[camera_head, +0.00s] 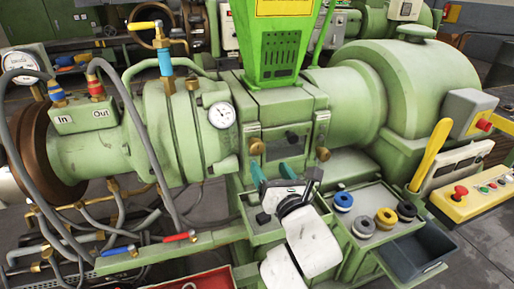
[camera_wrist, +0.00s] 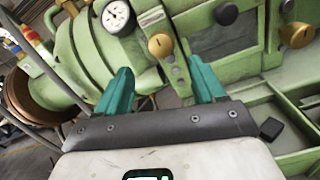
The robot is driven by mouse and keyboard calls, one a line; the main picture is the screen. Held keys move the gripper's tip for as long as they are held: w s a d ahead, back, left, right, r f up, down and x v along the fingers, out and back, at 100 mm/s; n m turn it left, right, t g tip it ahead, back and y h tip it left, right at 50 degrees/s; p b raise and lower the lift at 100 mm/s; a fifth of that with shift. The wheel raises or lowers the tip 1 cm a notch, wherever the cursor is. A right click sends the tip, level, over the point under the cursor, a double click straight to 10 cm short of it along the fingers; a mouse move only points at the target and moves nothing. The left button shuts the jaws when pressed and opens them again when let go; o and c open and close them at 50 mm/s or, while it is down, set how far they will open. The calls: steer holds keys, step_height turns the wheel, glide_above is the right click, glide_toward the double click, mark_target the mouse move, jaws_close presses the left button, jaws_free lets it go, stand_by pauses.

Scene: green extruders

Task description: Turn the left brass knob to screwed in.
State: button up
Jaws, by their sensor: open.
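The left brass knob (camera_head: 256,146) sits on the left side of the green front panel of the extruder. In the wrist view the left brass knob (camera_wrist: 160,45) is above and between my fingertips, with its round face turned to me. The right brass knob (camera_head: 323,154) is on the panel's right side, and it also shows in the wrist view (camera_wrist: 296,35). My gripper (camera_head: 273,172) is below the two knobs, its teal fingers pointing at the panel. In the wrist view my gripper (camera_wrist: 158,80) is open, with nothing between its fingers. It appears apart from the left knob.
A pressure gauge (camera_head: 221,115) is left of the panel. A grey tray (camera_head: 362,215) with several coloured rings lies to the right of my arm, beside a dark bin (camera_head: 415,252). Hoses and red and blue valve handles (camera_head: 118,251) are at the lower left.

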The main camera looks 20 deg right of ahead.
mark_target(258, 149)
steer(key=w, duration=1)
steer(key=shift+w+f, duration=0.1)
steer(key=shift+w, duration=0.1)
steer(key=shift+c, duration=0.2)
steer(key=c, duration=1)
